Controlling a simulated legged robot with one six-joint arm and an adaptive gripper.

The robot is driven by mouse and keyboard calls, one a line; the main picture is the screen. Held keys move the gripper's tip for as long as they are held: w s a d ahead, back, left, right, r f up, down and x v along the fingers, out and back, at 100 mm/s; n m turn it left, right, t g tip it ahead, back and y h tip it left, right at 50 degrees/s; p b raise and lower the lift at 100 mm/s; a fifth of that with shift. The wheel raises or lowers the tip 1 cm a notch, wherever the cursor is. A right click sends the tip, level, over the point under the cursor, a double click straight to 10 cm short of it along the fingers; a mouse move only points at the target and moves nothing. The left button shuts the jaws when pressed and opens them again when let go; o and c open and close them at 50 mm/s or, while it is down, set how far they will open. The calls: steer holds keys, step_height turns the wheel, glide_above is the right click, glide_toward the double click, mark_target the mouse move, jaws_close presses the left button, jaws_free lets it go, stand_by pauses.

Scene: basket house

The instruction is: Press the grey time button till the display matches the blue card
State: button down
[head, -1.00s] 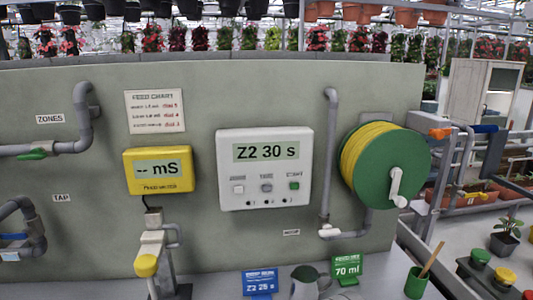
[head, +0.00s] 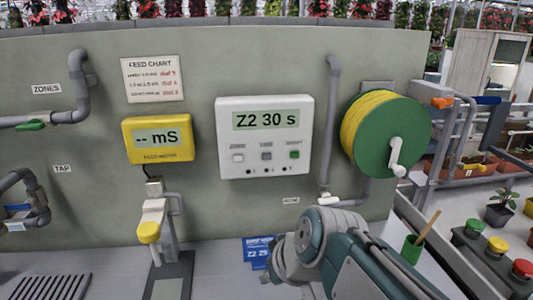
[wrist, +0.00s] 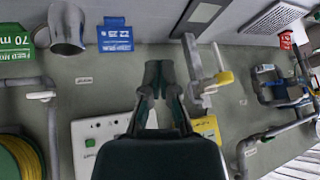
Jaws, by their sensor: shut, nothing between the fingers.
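The white controller box (head: 265,185) is on the grey-green wall, and its display (head: 267,120) reads "Z2 30 s". Below the display are a white button (head: 237,157), the grey time button (head: 266,156) and a green button (head: 294,155). The blue card (head: 256,251) stands on the bench and is partly behind my arm; it seems to read "Z2 25". It shows in the wrist view (wrist: 115,35) too. My gripper (wrist: 158,68) is shut and empty, apart from the box, which is partly hidden behind it in the wrist view. My fingertips are not clear in the head view.
A yellow meter (head: 158,139) reading "-- mS" hangs left of the box, above a probe with a yellow knob (head: 149,232). A green hose reel (head: 385,140) and grey pipe (head: 330,130) are to the right. A metal jug (wrist: 67,28) and green card (wrist: 17,38) stand near the blue card.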

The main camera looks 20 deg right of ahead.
mark_target(267, 156)
steer(key=w+d+r+t+y, duration=0.1)
steer(key=w+d+r+t, duration=0.1)
steer(key=w, duration=0.7)
steer(key=w+d+r+n+t+y, duration=0.1)
steer(key=w+d+r+t+y, duration=0.1)
steer(key=w+d+r, duration=0.3)
steer(key=w+d+t, duration=0.1)
steer(key=w, duration=0.3)
steer(key=shift+w+r, duration=0.1)
steer(key=w, duration=0.2)
steer(key=w+d, duration=0.1)
steer(key=w, duration=0.5)
steer(key=shift+d, duration=0.3)
steer(key=shift+w, duration=0.2)
steer(key=shift+w+d, duration=0.1)
steer(key=shift+w, duration=0.05)
steer(key=shift+w, duration=0.2)
